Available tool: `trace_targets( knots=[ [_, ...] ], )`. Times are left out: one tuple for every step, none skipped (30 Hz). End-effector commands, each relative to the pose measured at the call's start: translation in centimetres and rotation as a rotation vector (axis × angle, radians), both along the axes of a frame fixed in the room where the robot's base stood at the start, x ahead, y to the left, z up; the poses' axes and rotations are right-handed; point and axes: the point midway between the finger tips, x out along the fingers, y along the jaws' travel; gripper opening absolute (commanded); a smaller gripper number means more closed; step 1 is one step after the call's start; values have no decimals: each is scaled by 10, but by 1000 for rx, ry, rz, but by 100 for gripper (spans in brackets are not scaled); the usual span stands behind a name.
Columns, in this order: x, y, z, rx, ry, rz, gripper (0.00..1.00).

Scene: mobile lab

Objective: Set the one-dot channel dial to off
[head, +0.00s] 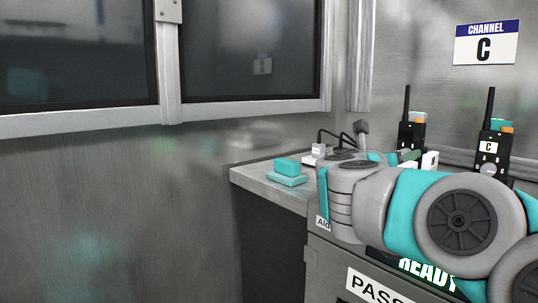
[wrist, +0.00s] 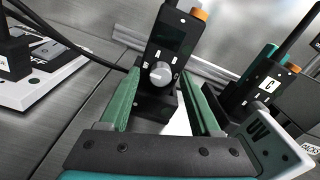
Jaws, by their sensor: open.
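In the wrist view a dark radio-like unit (wrist: 170,38) with an orange top piece stands straight ahead. A round light-grey dial (wrist: 161,74) sits low on its front, with small white marks around it. I cannot make out a one-dot mark or read the dial's setting. My gripper (wrist: 165,90) is open, its two green fingers on either side of the dial and apart from it. In the head view my arm hides most of the gripper. Two radios stand there, a left one (head: 413,131) and one labelled C (head: 490,146).
A white panel (wrist: 45,75) is at left. Teal blocks (head: 287,168) lie on the counter (head: 255,176). A CHANNEL C sign (head: 486,43) hangs above.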

Motion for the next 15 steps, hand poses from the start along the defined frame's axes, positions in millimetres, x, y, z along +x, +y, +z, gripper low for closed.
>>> trace_targets(
  knots=[
    [0, -1, 4, 16, -22, -3, 64],
    [0, -1, 5, 27, -38, -4, 64],
    [0, -1, 5, 40, -53, -4, 64],
    [0, -2, 5, 49, -66, -5, 64],
    [0, -2, 5, 58, -78, -6, 64],
    [0, -1, 4, 69, -91, -5, 64],
    [0, -1, 4, 77, -100, -4, 64],
    [0, -1, 4, 85, -110, -3, 64],
    [0, -1, 4, 95, -123, -3, 64],
    [0, -1, 4, 101, -131, -3, 64],
    [0, -1, 4, 107, -138, -3, 64],
    [0, -1, 4, 115, -150, -4, 64],
    [0, -1, 4, 121, -157, -5, 64],
    [-1, -1, 5, 125, -164, -5, 64],
    [-1, -2, 5, 133, -174, -6, 64]
  ],
)
